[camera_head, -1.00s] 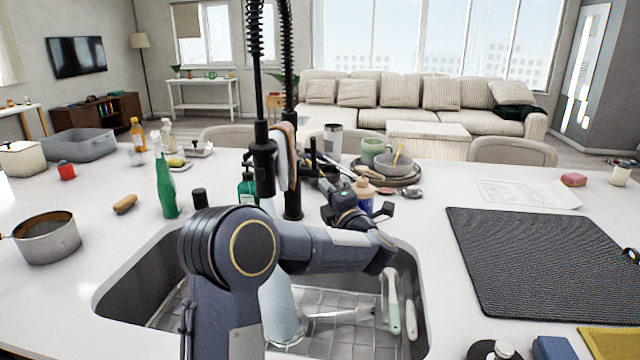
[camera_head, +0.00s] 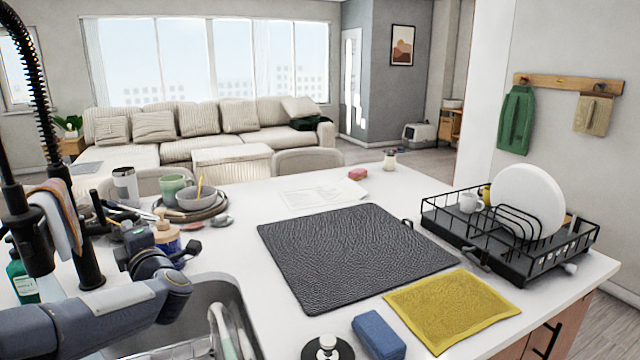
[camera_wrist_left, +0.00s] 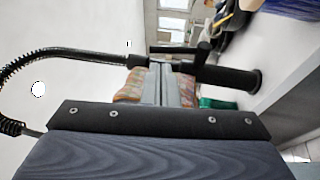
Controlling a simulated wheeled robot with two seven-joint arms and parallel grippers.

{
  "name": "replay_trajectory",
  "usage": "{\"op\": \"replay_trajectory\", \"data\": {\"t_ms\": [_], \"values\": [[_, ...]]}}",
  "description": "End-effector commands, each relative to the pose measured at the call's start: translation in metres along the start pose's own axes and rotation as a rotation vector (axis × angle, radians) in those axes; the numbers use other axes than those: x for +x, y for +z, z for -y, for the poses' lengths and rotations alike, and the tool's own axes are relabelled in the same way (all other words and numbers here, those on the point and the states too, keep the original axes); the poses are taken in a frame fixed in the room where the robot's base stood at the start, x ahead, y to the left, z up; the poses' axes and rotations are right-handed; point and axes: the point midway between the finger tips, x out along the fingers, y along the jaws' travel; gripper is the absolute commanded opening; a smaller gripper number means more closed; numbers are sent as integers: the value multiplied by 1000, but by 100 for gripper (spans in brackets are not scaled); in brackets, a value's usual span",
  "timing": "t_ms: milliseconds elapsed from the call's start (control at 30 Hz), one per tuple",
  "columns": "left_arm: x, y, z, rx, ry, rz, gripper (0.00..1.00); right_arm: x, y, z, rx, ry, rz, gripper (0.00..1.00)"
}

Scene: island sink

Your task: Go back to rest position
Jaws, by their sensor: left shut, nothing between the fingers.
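My left arm enters from the left in the head view. Its gripper (camera_head: 152,243) is shut and empty, held over the counter just behind the sink (camera_head: 225,290), right of the black faucet (camera_head: 92,240). In the left wrist view the shut gripper fingers (camera_wrist_left: 164,82) show in front of the faucet's dark pipe (camera_wrist_left: 225,78) and a striped cloth (camera_wrist_left: 132,86). My right gripper is not in view.
Close to the gripper stand a blue bottle with a tan top (camera_head: 167,236), a steel cup (camera_head: 125,186) and stacked bowls (camera_head: 195,200). A black mat (camera_head: 350,255), yellow cloth (camera_head: 452,308), blue sponge (camera_head: 378,334) and dish rack (camera_head: 515,262) lie to the right.

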Motion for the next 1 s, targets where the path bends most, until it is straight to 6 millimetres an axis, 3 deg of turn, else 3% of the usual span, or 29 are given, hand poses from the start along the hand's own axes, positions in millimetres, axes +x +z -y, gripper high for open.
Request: {"op": "replay_trajectory", "data": {"t_ms": [33, 100, 167, 267, 367, 500, 600, 700, 800, 1000], "values": [[-11, 4, -21, 44, -16, 115, 0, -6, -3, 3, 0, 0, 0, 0], [-35, 16, -34, 139, -48, 300, 0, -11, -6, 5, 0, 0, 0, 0], [-62, 23, -40, 230, -73, 459, 0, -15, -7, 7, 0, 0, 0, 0], [-118, 27, -39, 400, -109, 717, 0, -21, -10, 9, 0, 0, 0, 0], [-185, 18, -27, 586, -143, 966, 0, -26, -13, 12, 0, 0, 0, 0], [-280, -16, 6, 845, -201, 1285, 0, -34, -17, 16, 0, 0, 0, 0], [-334, -46, 29, 992, -243, 1463, 0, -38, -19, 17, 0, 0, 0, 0], [-373, -72, 48, 1099, -283, 1595, 0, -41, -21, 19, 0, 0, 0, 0], [-397, -91, 60, 1164, -312, 1680, 0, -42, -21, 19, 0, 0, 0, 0], [-411, -102, 67, 1201, -332, 1730, 26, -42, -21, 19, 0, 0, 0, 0]]}}
